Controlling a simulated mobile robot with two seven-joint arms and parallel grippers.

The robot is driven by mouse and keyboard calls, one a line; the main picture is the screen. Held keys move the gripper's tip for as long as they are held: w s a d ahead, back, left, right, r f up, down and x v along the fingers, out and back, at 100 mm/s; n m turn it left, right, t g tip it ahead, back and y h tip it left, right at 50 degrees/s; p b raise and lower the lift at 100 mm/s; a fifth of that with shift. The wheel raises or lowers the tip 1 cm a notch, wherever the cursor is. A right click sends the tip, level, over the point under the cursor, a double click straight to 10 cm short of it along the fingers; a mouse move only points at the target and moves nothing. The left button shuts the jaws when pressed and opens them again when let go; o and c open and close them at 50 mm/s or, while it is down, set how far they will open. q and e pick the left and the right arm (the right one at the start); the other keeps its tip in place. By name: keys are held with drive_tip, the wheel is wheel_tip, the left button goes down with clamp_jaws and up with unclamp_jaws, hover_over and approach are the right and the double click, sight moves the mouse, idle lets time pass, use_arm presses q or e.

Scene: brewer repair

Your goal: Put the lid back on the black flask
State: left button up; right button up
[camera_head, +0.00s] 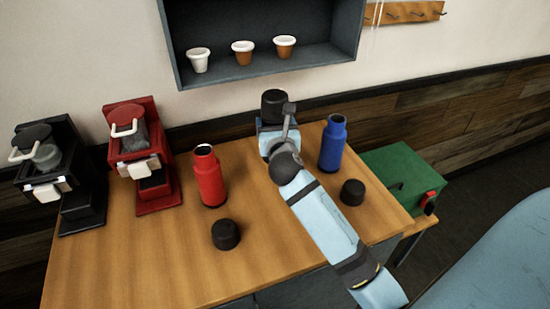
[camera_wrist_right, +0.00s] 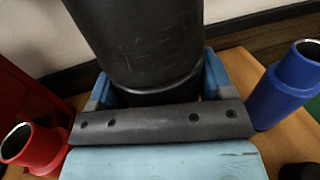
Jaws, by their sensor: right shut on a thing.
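My right gripper (camera_head: 270,138) is at the back of the table, between the red and blue flasks. My left gripper is not in view.
An open red flask (camera_head: 209,178) stands left and an open blue flask (camera_head: 332,145) right of my gripper. Two loose black caps (camera_head: 226,234) (camera_head: 352,192) sit on the table (camera_head: 140,250). Two brewers stand left, a green box (camera_head: 405,175) right, a shelf (camera_head: 300,60) above.

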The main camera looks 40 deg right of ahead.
wheel_tip(320, 180, down, 5)
drive_tip(key=shift+f+b, duration=0.1)
drive_tip(key=shift+b, duration=0.3)
drive_tip(key=shift+f, duration=0.25)
wheel_tip(320, 180, down, 4)
drive_tip(key=shift+f+b, duration=0.15)
drive_tip(key=shift+b, duration=0.45)
